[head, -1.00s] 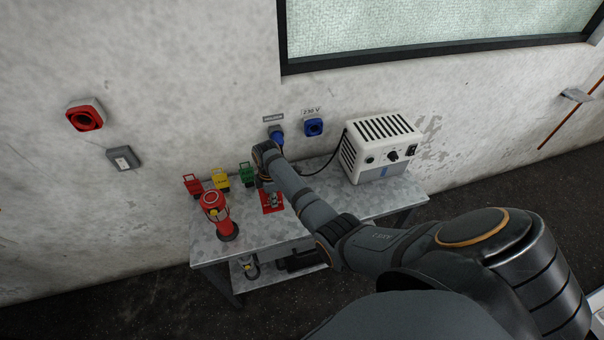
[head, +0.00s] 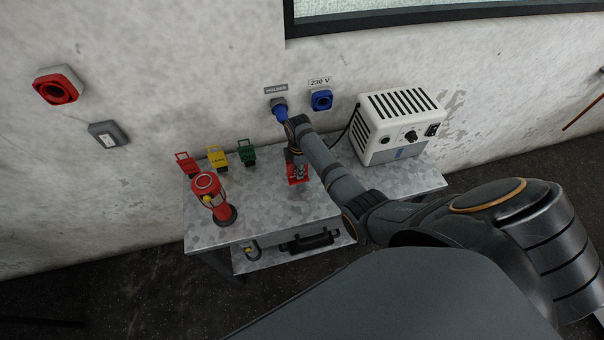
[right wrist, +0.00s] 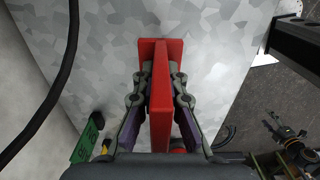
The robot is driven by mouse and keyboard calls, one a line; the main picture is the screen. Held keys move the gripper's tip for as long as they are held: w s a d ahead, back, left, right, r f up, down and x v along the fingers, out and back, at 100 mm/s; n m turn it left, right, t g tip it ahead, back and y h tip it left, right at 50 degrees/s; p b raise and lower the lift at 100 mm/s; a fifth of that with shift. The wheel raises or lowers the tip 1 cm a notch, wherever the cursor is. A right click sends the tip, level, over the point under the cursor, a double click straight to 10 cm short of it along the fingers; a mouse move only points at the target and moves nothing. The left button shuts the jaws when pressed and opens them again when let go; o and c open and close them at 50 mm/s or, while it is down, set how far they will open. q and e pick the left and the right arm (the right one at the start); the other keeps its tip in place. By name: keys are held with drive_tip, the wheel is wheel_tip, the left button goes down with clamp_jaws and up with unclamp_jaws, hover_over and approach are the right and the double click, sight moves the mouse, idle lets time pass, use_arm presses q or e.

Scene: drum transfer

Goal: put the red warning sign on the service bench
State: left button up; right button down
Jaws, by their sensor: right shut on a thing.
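The red warning sign (head: 298,172) is at the right gripper, over the middle of the grey metal service bench (head: 262,208). In the right wrist view the sign (right wrist: 161,105) shows as a thin red plate with a wider red part at its far end. My right gripper (right wrist: 160,82) has a finger on each side of the plate and is shut on it. In the head view the right gripper (head: 296,158) partly hides the sign. I cannot tell whether the sign touches the bench top. My left gripper is not in view.
Red (head: 186,163), yellow (head: 217,158) and green (head: 247,152) tags stand along the bench's back left. A red lamp-like device (head: 212,196) stands at the front left. A white power unit (head: 398,125) stands at the right, with a black cable behind my arm.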

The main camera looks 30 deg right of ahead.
drive_tip(key=shift+d+f+b, duration=0.25)
drive_tip(key=shift+f+b, duration=0.3)
drive_tip(key=shift+f, duration=0.1)
drive_tip(key=f+b, duration=0.2)
drive_tip(key=d+f+b, duration=0.1)
drive_tip(key=shift+w+f, duration=0.3)
drive_tip(key=shift+w, duration=0.1)
drive_tip(key=shift+w+a+r, duration=0.15)
drive_tip(key=shift+w+a, duration=0.05)
drive_tip(key=shift+a, duration=0.05)
drive_tip(key=shift+s+a+r, duration=0.1)
drive_tip(key=c, duration=1.7)
unclamp_jaws()
drive_tip(key=shift+s, duration=0.1)
drive_tip(key=shift+c, duration=0.2)
drive_tip(key=shift+o, duration=1.2)
drive_tip(key=shift+f, duration=0.2)
drive_tip(key=shift+o, duration=0.4)
drive_tip(key=shift+r, duration=0.5)
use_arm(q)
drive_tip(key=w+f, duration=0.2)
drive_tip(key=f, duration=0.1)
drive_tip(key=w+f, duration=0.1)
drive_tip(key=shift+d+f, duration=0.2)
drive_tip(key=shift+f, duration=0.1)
use_arm(e)
wheel_tip(320, 180, up, 12)
drive_tip(key=shift+f, duration=0.25)
